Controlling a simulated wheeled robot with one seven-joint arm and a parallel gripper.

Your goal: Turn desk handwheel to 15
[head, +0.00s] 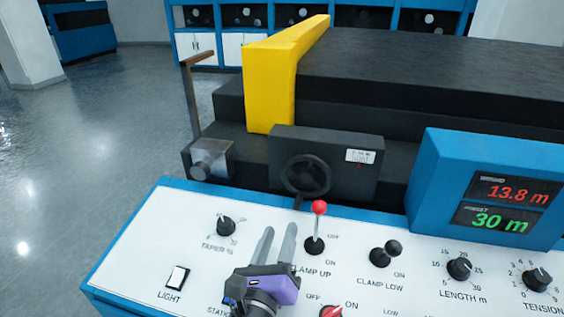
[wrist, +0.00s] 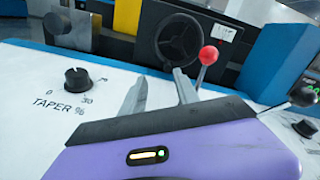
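The handwheel (head: 306,176) is a black spoked wheel on the front of a dark box behind the desk panel. It also shows in the wrist view (wrist: 179,42), at top centre. A small white scale plate (head: 360,156) with a red mark below it sits right of the wheel; its numbers are too small to read. My gripper (head: 279,230) is over the white panel, in front of the handwheel and apart from it. Its two grey fingers are spread with nothing between them, and in the wrist view (wrist: 160,80) they point towards the wheel.
A red-knobbed lever (head: 318,220) stands just right of my fingers. A black-knobbed lever (head: 386,252) and dials, including the TAPER dial (head: 226,226), are on the panel. A blue display box (head: 490,190) reads 13.8 m and 30 m. A crank handle (head: 193,100) rises at left.

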